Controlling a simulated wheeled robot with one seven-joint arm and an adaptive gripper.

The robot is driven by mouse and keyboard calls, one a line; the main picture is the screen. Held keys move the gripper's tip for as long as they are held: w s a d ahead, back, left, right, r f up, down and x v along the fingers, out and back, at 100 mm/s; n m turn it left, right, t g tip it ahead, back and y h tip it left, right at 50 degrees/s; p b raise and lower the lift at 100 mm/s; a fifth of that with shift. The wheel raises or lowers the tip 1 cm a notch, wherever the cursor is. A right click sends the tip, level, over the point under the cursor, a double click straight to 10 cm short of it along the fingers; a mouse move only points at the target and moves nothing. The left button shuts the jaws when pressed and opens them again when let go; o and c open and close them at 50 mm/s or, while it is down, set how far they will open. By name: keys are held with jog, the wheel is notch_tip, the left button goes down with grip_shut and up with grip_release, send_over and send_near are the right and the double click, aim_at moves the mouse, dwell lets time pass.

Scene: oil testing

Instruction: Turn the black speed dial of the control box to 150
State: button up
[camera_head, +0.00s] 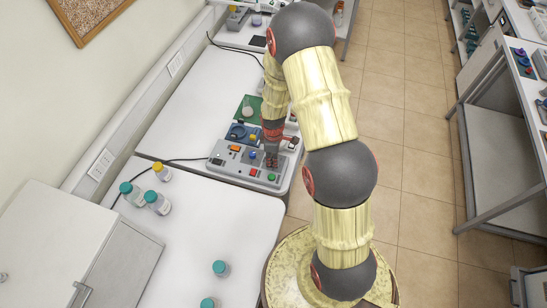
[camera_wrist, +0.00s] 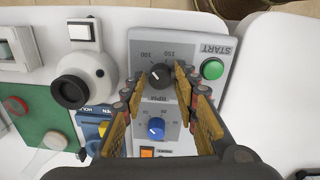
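The grey control box (camera_head: 232,168) stands on the white table in the head view, and its panel (camera_wrist: 205,48) fills the middle of the wrist view. The black speed dial (camera_wrist: 161,77) has the printed marks 100 and 150 beyond it; its pointer setting is not legible. My gripper (camera_wrist: 160,80) points down at the panel with its fingers apart, one on each side of the black dial. Whether they touch it cannot be told. In the head view my gripper (camera_head: 271,158) covers the dial.
A blue dial (camera_wrist: 156,128) sits close to the black one, between my fingers' lower parts. A green START button (camera_wrist: 212,69) is to the right. A white cylindrical device (camera_wrist: 92,72) stands to the left. Capped bottles (camera_head: 158,203) stand on the nearer table.

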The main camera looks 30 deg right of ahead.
jog(key=c, duration=0.6)
grip_shut()
jog(key=shift+m+b, duration=0.3)
jog(key=shift+m, duration=0.1)
jog(key=m+b, duration=0.3)
jog(key=m, duration=0.1)
jog(key=shift+w+f+m, duration=0.1)
jog(key=shift+m, duration=0.2)
jog(key=m+b, duration=0.3)
jog(key=m, duration=0.3)
jog(key=shift+m, duration=0.3)
jog(key=o, duration=0.9)
grip_release()
jog(key=shift+o, duration=0.2)
